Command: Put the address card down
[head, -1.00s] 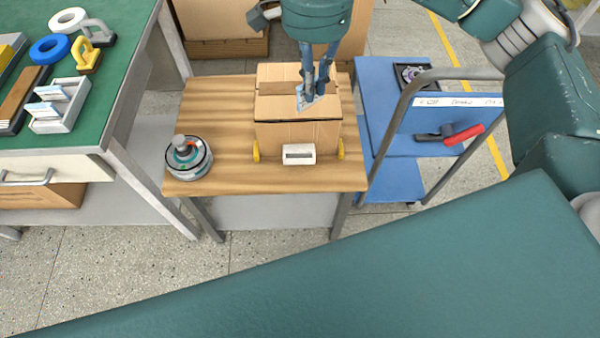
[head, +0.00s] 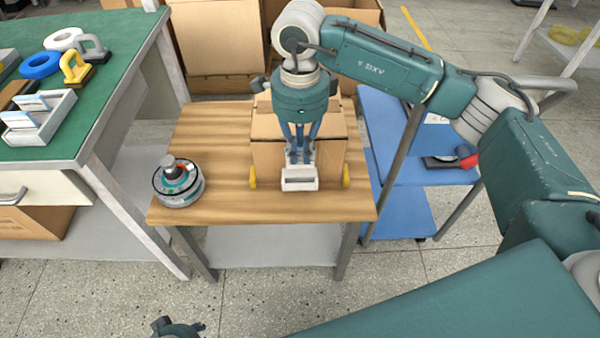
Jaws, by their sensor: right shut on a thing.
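The cardboard box (head: 264,153) stands closed on the wooden table. A small white holder (head: 300,185) stands on the table against its front face. My right gripper (head: 300,160) points down in front of the box, its fingers shut just above and behind the holder's front. The address card is between the fingers; it is mostly hidden by the fingers and holder, so I cannot tell how deep it sits.
A round hub motor (head: 178,182) stands at the left of the wooden table (head: 225,135). Yellow clips (head: 346,176) flank the box. The green bench (head: 110,90) with a white card rack (head: 40,120) is at left, a blue cart (head: 400,205) at right.

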